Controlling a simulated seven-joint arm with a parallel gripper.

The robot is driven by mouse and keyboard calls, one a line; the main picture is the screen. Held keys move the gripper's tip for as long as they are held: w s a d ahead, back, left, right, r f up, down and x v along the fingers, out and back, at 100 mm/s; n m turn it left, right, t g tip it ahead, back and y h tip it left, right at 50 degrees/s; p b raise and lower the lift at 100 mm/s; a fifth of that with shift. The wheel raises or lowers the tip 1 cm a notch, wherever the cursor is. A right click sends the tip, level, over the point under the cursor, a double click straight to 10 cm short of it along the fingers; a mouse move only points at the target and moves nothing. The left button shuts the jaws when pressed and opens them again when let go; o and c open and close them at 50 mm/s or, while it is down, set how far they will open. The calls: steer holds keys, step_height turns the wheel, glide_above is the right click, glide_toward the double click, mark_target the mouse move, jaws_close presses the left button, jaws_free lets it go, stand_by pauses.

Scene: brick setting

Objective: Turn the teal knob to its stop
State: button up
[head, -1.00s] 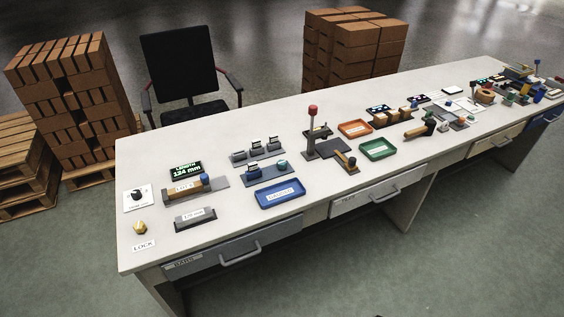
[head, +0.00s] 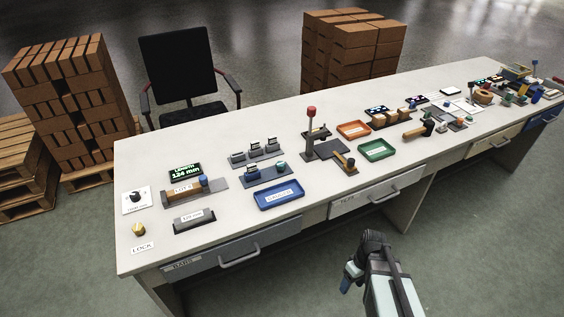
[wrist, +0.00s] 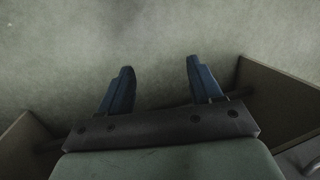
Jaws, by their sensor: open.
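A small teal round part (head: 281,167), which may be the teal knob, sits on the right end of a grey fixture (head: 258,177) behind the blue tray; at this size I cannot tell how it is turned. My gripper (head: 348,280) is in front of the bench at the lower right of the head view, well apart from that part. In the wrist view my gripper (wrist: 159,68) shows two dark blue fingers spread apart, with nothing between them but floor. The teal part is not in the wrist view.
The long bench (head: 145,170) has drawers along its front, with a grey drawer (head: 235,250) at left. A blue tray (head: 279,194), a post with a red top (head: 311,112), a brass knob (head: 138,229) and a black knob (head: 135,196) stand on it. The floor in front is clear.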

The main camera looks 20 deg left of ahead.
steer(key=w+a+r+n+t+y, duration=0.1)
steer(key=w+a+r+n, duration=0.4)
steer(key=w+a+r, duration=0.45)
step_height(320, 180, up, 25)
steer(key=n+t+y, duration=0.2)
steer(key=n+y, duration=0.1)
steer(key=n, duration=0.1)
glide_above(281, 164)
steer(key=d, duration=0.5)
steer(key=shift+h, duration=0.3)
steer(key=x, duration=1.3)
steer(key=shift+d+f, duration=0.1)
steer(key=shift+f, duration=0.2)
steer(key=c, duration=1)
